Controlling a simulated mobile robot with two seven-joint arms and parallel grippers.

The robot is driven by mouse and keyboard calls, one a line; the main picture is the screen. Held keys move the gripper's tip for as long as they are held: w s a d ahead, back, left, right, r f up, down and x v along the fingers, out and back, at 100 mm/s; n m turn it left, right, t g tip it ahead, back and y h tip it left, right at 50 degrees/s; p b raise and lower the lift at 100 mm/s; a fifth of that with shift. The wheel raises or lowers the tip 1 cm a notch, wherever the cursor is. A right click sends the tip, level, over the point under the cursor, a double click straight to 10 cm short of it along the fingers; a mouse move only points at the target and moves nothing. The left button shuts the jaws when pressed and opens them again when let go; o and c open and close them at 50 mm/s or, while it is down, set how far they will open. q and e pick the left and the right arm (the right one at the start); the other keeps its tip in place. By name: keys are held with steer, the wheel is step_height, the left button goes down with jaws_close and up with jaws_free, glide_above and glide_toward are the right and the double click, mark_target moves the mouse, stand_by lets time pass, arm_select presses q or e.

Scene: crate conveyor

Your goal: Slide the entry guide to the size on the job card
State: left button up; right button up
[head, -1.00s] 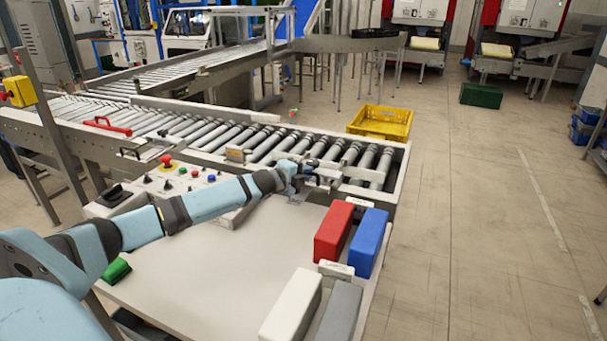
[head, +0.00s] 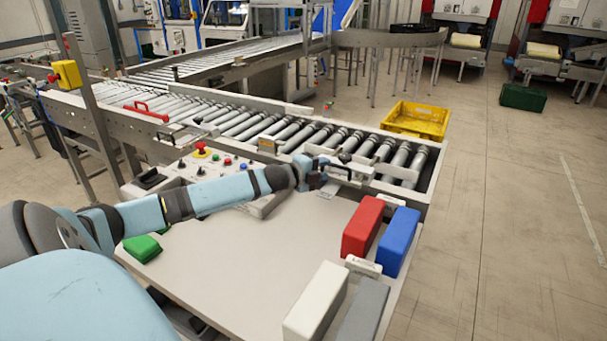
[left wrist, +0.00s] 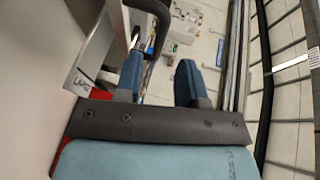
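The entry guide (head: 352,170) is a pale metal piece along the near side of the roller conveyor, close to its right end. My left gripper (head: 324,171) is right beside it, reaching over the back edge of the work surface. In the left wrist view, the two blue fingers (left wrist: 160,80) are well apart. A black bar handle (left wrist: 153,18) curves down close to the left finger; whether they touch I cannot tell. A pale plate with a dark mark (left wrist: 88,79) shows left of the fingers. I cannot make out a readable job card. My right gripper is out of view.
Rollers (head: 290,133) run behind the guide. A control panel with buttons (head: 210,165) lies to the left. Red (head: 363,226), blue (head: 399,241), white (head: 315,300) and grey (head: 360,310) blocks stand at the right. A yellow crate (head: 417,118) is beyond the conveyor.

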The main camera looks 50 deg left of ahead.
arm_select(q)
steer(key=v, duration=0.7)
stand_by(0.6)
